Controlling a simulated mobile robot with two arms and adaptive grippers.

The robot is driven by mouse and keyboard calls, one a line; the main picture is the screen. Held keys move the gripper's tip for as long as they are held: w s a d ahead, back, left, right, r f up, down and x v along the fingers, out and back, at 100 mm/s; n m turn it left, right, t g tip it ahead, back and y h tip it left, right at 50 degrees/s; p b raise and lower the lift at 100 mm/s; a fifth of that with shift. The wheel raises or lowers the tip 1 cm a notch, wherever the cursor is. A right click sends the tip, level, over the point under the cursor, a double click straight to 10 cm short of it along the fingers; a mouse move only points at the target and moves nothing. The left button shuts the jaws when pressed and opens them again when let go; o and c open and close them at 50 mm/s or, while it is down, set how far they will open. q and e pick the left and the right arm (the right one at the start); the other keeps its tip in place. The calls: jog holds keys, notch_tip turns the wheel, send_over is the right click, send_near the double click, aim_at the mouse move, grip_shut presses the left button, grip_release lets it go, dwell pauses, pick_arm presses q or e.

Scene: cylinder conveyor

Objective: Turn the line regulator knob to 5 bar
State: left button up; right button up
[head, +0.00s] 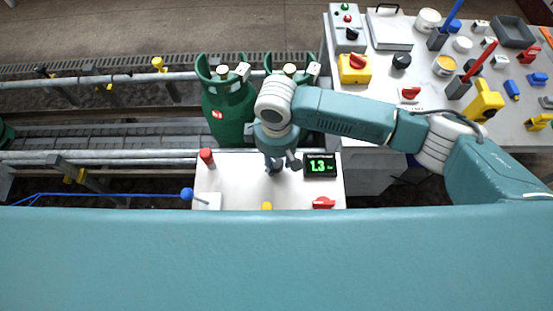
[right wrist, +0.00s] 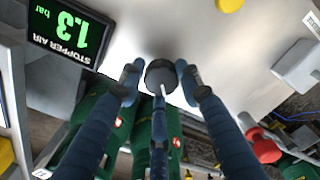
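The regulator knob (right wrist: 161,76) is dark and round with a white pointer mark, seen on the pale panel (right wrist: 160,25) in the right wrist view. My right gripper (right wrist: 160,80) has its blue fingers spread around the knob, with narrow gaps to its sides; contact is not visible. In the head view my right gripper (head: 274,166) points down at the panel and hides the knob. A black display (head: 320,165) beside it reads 1.3 bar in green; in the right wrist view the display (right wrist: 70,28) shows upside down, labelled STOPPER AIR. My left gripper is not in view.
Green gas cylinders (head: 228,108) stand behind. A cluttered workbench (head: 440,120) is at the right.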

jog(key=shift+c, duration=1.4)
